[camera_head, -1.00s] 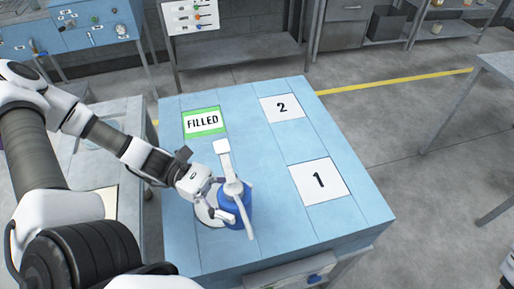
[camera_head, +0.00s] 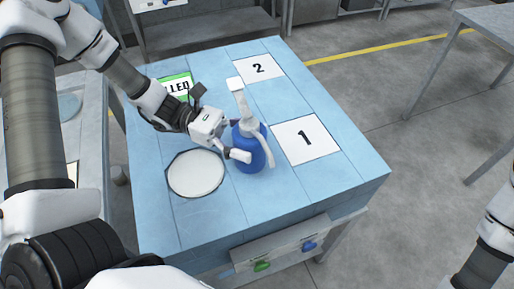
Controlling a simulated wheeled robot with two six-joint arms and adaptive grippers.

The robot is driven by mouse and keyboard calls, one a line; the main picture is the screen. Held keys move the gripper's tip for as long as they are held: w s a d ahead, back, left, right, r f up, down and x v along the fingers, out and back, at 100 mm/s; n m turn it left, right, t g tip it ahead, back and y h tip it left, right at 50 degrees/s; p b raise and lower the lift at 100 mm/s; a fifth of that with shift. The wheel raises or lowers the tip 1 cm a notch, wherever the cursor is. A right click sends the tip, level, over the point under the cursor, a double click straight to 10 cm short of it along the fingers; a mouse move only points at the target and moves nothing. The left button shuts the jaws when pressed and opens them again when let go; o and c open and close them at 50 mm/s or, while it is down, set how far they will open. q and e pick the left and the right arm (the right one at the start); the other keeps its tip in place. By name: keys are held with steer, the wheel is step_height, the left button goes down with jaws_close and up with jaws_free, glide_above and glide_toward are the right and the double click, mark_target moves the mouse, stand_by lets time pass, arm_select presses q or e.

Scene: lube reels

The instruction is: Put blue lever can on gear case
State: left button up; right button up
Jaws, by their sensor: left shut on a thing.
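The blue lever can (camera_head: 249,154) has a white top with a long pale lever and a white block at its upper end. It is upright over the blue workbench (camera_head: 205,222), between the round white disc (camera_head: 196,174) and the card marked 1 (camera_head: 306,139). I cannot tell whether its base touches the bench. My left gripper (camera_head: 236,141) is shut on the can from its left side. My right gripper is out of view; only part of my right arm shows at the right edge. I cannot pick out a gear case.
The card marked 2 (camera_head: 259,68) lies at the back of the bench. The green-edged FILLED card (camera_head: 176,87) is partly hidden by my left arm. A drawer (camera_head: 283,249) with green and blue pieces is at the front. A grey table (camera_head: 488,27) stands apart at right.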

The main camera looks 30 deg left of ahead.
arm_select(q)
steer(key=w, duration=0.2)
steer(key=shift+w+d+f, duration=0.2)
steer(key=shift+w+d, duration=0.1)
step_height(320, 180, down, 3)
steer(key=shift+a+f, duration=0.1)
steer(key=shift+f, duration=0.05)
steer(key=shift+f, duration=0.2)
steer(key=o, duration=1.5)
steer(key=shift+c, duration=0.2)
